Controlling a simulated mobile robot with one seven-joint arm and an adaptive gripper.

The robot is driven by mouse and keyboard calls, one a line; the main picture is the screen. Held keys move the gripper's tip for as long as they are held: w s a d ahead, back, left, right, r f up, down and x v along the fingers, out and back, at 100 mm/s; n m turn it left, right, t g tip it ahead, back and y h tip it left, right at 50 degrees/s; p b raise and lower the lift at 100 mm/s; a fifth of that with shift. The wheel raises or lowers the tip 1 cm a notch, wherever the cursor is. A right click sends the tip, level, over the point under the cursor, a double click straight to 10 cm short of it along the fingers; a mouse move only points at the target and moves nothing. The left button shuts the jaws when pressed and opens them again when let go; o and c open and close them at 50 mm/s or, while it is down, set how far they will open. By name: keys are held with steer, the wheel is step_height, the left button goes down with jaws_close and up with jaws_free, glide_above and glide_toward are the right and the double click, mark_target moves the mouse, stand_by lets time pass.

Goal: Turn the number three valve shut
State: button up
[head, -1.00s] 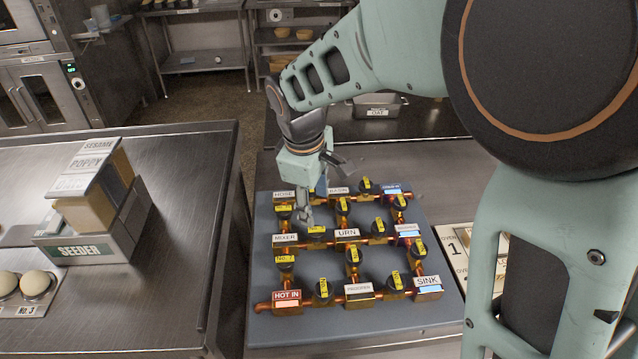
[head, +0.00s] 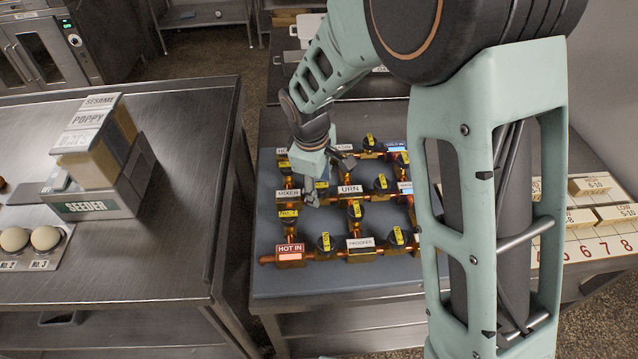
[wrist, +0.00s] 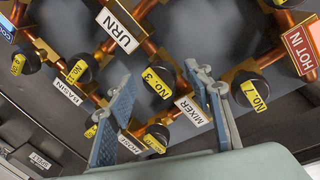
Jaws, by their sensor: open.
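The number three valve (wrist: 158,82) is a black knob with a yellow "No. 3" label, on the copper pipe between the URN plate (wrist: 117,30) and the MIXER plate (wrist: 190,110). Its label lies roughly along that pipe. In the head view its yellow label (head: 322,184) shows just beside my fingers. My gripper (wrist: 160,85) is open, with one finger on each side of the number three knob in the wrist view. I cannot tell whether either finger touches it. In the head view my gripper (head: 312,200) is low over the valve board (head: 335,281).
The No. 7 valve (wrist: 250,90) is close outside the right finger in the wrist view. Other labelled valves and the HOT IN plate (head: 290,252) crowd the board. A SEEDER box (head: 95,205) stands on the left counter. A numbered board (head: 590,243) lies at right.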

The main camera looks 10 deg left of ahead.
steer(key=shift+c, duration=0.7)
steer(key=c, duration=1)
steer(key=m+b, duration=0.2)
steer(key=m, duration=0.2)
steer(key=shift+a+f+h, duration=0.1)
steer(key=shift+h, duration=0.3)
steer(key=m+g+b, duration=0.1)
steer(key=m, duration=0.3)
steer(key=shift+w+h, duration=0.1)
steer(key=shift+h, duration=0.2)
steer(key=m+g, duration=0.1)
steer(key=m, duration=0.4)
steer(key=shift+w+a+m, duration=0.1)
steer(key=shift+w+m, duration=0.05)
steer(key=shift+m, duration=0.25)
steer(key=shift+m+g, duration=0.4)
steer(key=shift+m, duration=1.6)
